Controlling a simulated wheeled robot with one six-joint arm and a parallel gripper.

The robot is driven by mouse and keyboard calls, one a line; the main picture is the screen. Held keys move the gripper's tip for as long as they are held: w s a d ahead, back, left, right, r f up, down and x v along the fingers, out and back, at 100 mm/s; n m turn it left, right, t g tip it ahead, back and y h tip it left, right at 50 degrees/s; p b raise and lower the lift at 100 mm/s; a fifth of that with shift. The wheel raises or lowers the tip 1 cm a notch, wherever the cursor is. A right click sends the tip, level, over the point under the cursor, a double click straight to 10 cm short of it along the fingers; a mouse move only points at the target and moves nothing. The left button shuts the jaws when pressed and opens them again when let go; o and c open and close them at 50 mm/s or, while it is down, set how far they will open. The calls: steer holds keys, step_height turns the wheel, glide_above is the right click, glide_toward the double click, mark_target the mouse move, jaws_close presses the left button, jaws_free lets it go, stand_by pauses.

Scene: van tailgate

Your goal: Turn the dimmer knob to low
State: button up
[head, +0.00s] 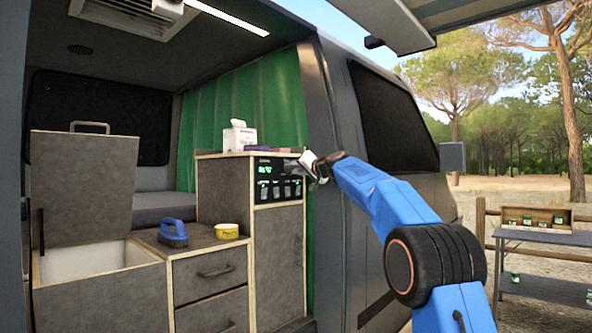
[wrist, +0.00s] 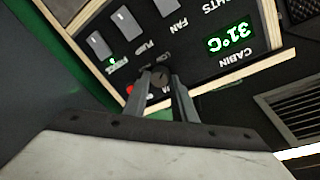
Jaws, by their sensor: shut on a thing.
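The dimmer knob (wrist: 161,76) is a small dark round knob on the black control panel (wrist: 205,22), seen in the wrist view. My gripper (wrist: 166,84) has its two fingers closed around the knob, one on each side. A "LOW" label is partly visible beside the knob; the knob's setting is hard to read. In the head view my gripper (head: 308,164) reaches the right side of the panel (head: 272,170) and hides the knob. The panel's display (wrist: 230,42) reads 31°C under the word CABIN.
Rocker switches (wrist: 123,22) labelled FAN, PUMP and another sit beside the knob. A tissue box (head: 239,137) stands on the cabinet above. A blue brush (head: 173,233) and a yellow tub (head: 227,231) lie on the lower counter. The van's side pillar (head: 325,140) stands close to my arm.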

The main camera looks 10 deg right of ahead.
steer(key=shift+m, duration=1)
steer(key=o, duration=1)
steer(key=shift+o, duration=0.2)
steer(key=shift+r, duration=0.1)
steer(key=v, duration=1.7)
steer(key=shift+s+d+r, duration=0.2)
steer(key=shift+r, duration=0.1)
